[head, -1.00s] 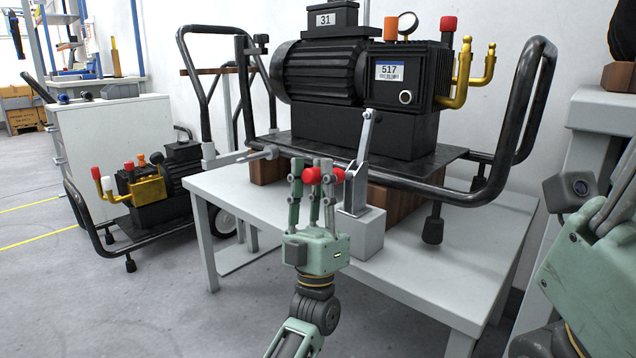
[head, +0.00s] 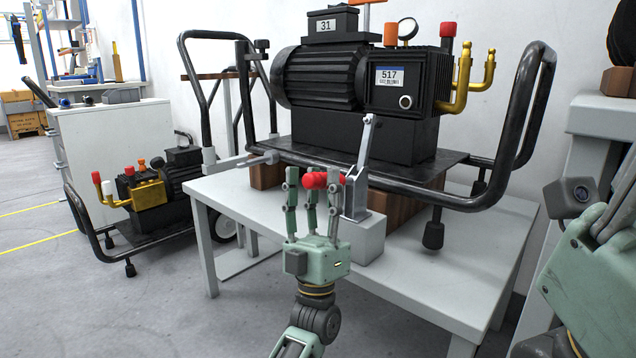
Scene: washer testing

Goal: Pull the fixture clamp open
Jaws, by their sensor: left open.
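The fixture clamp (head: 356,195) is a grey metal toggle on a pale block (head: 357,240) at the front of the white table. Its grey lever arm (head: 366,145) stands upright, leaning slightly right. A red handle (head: 322,180) reaches left from the clamp at fingertip height. My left gripper (head: 314,185) is green and points up, in front of the table. Its fingers are open on both sides of the red handle; I cannot tell whether they touch it. Part of my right gripper (head: 602,215) shows at the right edge, away from the clamp; its fingers are partly cut off.
A black pump (head: 350,135) labelled 517 sits in a tubular black frame (head: 520,140) on the white table (head: 460,265), behind the clamp. A second pump (head: 150,192) stands on a cart at left. A grey bench (head: 610,115) is at right.

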